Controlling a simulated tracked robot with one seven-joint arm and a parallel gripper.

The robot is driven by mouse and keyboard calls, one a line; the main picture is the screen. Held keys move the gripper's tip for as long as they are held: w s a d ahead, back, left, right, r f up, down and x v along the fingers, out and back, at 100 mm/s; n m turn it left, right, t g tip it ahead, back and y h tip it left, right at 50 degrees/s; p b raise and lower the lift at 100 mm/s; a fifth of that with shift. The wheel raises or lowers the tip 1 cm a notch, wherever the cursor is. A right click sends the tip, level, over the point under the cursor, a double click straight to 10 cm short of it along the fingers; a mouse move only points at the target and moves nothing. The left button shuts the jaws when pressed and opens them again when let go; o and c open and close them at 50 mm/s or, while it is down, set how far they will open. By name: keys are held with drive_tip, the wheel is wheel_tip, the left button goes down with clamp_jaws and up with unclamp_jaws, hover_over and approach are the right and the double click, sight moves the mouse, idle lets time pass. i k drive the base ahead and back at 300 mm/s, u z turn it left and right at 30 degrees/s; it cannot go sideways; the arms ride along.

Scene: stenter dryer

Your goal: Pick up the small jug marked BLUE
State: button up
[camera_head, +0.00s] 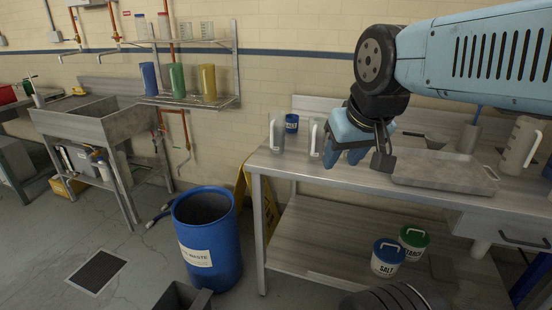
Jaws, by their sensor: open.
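Two small pale jugs with handles stand on the steel table near its left end: a left jug (277,133) and a right jug (316,136). I cannot read a BLUE mark on either. A tall blue vessel (150,78) stands on the wall shelf beside a green one (177,78) and a yellow one (208,81); no lettering is readable on them. My gripper (343,156) is above the table, just right of the right jug and partly overlapping it in view. It points downward and is open, with nothing seen between its fingers.
A blue SALT tub (291,123) stands behind the jugs. A flat tray (443,176) lies to the right, with a large clear jug (522,146) beyond. A blue waste drum (209,251) stands left of the table. SALT (387,260) and STARCH (413,242) buckets sit on the lower shelf.

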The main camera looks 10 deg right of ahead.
sight(277, 119)
drive_tip(key=z, duration=0.2)
drive_tip(key=i, duration=0.85)
drive_tip(key=u, duration=0.1)
